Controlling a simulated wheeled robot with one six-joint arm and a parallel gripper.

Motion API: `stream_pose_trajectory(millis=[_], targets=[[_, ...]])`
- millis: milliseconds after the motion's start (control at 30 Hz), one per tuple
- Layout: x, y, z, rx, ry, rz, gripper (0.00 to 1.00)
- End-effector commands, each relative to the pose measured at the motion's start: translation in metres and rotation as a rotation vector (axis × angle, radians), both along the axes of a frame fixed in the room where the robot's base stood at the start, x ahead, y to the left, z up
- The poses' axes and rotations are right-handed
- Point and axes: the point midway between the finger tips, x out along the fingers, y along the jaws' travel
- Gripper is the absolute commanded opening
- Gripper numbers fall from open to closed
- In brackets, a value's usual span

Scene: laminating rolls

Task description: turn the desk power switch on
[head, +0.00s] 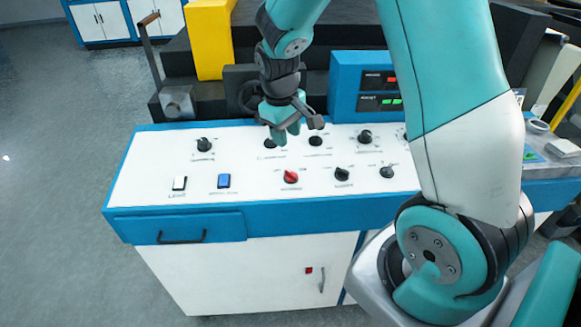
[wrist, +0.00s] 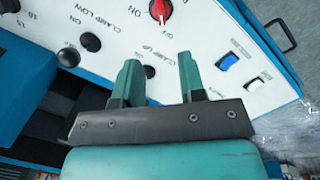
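A red rotary knob (head: 291,177) with ON and OFF marks sits near the middle of the front row on the white desk panel; it also shows at the top of the wrist view (wrist: 160,10). A blue rocker switch (head: 224,181) is left of it, also seen in the wrist view (wrist: 229,62). I cannot read which control is labelled desk power, nor its exact setting. My gripper (head: 288,132) hangs above the back row of knobs, pointing down, behind the red knob. In the wrist view its two fingers (wrist: 158,75) are apart with nothing held between them.
A white rocker switch (head: 180,183) labelled LIGHT is at the left. Several black knobs (head: 342,174) surround the red one; one black knob (wrist: 150,72) shows between my fingers. A blue display box (head: 345,85) stands behind the panel. The panel's front left is clear.

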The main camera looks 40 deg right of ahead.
Motion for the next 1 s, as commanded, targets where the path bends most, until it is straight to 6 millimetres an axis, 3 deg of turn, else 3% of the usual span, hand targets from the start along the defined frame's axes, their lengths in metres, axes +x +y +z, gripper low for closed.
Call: stream_pose_trajectory(millis=[300, 500, 700, 1000], targets=[[0.000, -0.009, -0.073, 0.003, 0.006, -0.001, 0.37], [0.001, -0.013, -0.109, 0.002, 0.003, 0.000, 0.37], [0.002, -0.015, -0.126, 0.002, 0.000, 0.000, 0.37], [0.003, -0.015, -0.129, 0.002, -0.001, 0.000, 0.37]])
